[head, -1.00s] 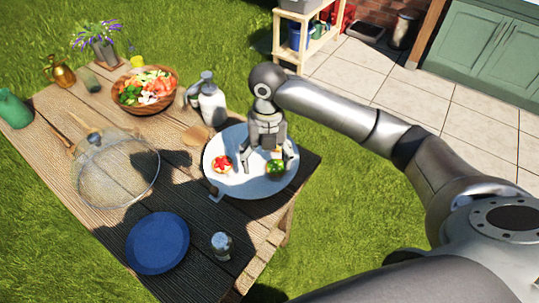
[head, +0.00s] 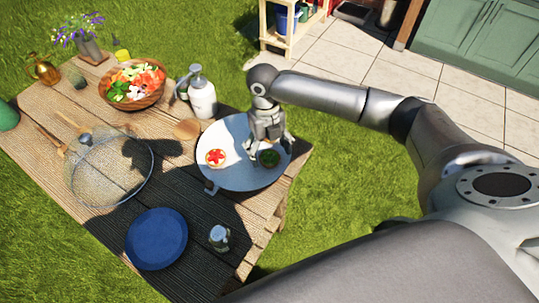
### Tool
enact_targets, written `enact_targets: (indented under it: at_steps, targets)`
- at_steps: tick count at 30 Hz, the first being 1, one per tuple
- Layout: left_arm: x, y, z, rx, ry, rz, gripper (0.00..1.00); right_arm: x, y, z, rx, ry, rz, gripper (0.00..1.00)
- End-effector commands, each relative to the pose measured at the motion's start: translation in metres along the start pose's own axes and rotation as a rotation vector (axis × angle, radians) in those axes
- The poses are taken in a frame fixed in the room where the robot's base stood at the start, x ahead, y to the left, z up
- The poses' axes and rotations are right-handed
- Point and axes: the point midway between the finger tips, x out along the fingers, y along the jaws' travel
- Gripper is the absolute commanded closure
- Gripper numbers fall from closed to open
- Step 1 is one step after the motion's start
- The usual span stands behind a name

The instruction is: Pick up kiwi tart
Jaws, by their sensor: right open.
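The kiwi tart (head: 268,159), with a green top, sits on the right part of a round white plate (head: 235,180) at the table's right end. A tart with a red and white top (head: 215,158) sits on the plate's left part. My right gripper (head: 268,150) points down over the plate, open, with its fingers around or just above the kiwi tart. Whether the fingers touch the tart cannot be told. My left gripper is not in view.
On the wooden table (head: 180,190) are a mesh food cover (head: 105,178), a blue plate (head: 157,238), a small jar (head: 219,237), a salad bowl (head: 133,98) and a white bottle (head: 202,98) close behind the white plate. Grass surrounds the table.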

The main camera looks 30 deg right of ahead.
Motion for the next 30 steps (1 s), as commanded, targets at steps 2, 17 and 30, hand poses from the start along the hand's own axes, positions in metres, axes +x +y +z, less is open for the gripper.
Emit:
enact_targets:
  at_steps: [2, 17, 30]
  targets:
    - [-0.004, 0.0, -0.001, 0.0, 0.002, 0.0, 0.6, 0.009, 0.0, -0.001, 0.0, 0.002, 0.0, 0.23]
    - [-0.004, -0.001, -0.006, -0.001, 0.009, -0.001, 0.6, 0.017, 0.0, 0.0, -0.001, -0.002, 0.0, 0.46]
    - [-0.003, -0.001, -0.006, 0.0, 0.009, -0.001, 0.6, 0.017, 0.0, 0.0, 0.0, -0.002, 0.0, 0.74]
